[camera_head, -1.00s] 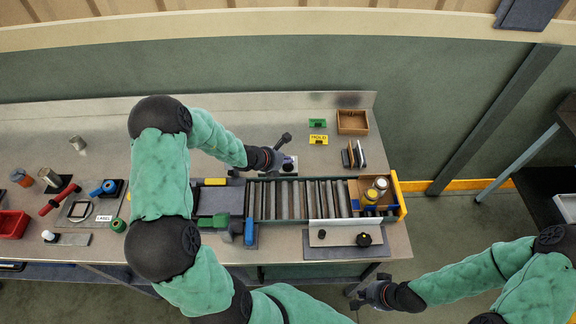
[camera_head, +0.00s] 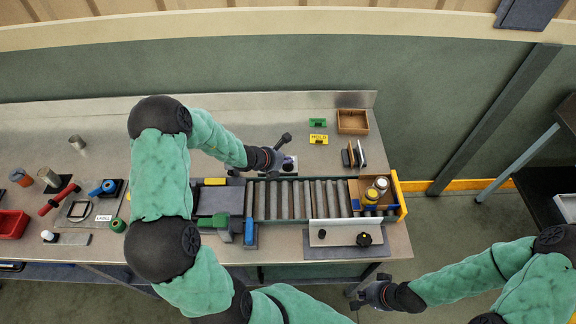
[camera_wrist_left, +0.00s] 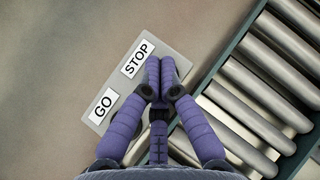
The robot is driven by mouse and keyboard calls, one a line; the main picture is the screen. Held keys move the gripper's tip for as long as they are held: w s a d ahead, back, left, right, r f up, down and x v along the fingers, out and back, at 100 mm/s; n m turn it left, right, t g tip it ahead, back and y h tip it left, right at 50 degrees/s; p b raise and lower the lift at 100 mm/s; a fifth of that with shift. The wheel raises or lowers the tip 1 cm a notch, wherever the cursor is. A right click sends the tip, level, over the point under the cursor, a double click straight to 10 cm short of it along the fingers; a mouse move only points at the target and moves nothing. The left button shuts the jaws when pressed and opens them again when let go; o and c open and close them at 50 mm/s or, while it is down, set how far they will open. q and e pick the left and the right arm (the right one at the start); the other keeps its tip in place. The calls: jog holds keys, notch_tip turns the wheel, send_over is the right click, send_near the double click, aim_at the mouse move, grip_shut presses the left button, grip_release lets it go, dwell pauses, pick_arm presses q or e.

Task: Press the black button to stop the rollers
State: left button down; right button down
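A grey panel (camera_wrist_left: 120,95) with white STOP (camera_wrist_left: 137,58) and GO (camera_wrist_left: 103,106) labels lies on the bench beside the rollers. The panel's edge also shows in the head view (camera_head: 291,160). My left gripper (camera_wrist_left: 160,68) is shut and empty, with its purple fingertips together over the panel, right beside the STOP label. The fingers hide what lies under them, so no black button shows and I cannot tell whether they touch one. The rollers (camera_head: 300,199) run just in front of this gripper. My right gripper (camera_head: 376,292) hangs off the bench's front edge; its fingers are unclear.
A wooden crate (camera_head: 354,186) with jars (camera_head: 376,190) stands at the rollers' right end. A white plate with dark knobs (camera_head: 364,239) is at the bench front. Green and yellow signs (camera_head: 318,139) and a wooden box (camera_head: 352,121) stand behind. Tools are at left.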

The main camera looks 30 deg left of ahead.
aim_at(286, 166)
pick_arm(q)
jog(key=shift+f, duration=0.35)
jog(key=shift+f+b, duration=0.4)
jog(key=shift+b, duration=0.3)
dwell(0.4)
jog(key=shift+r, duration=0.2)
jog(key=shift+r+p, duration=0.7)
jog(key=shift+r+p, duration=1.95)
jog(key=shift+r, duration=0.5)
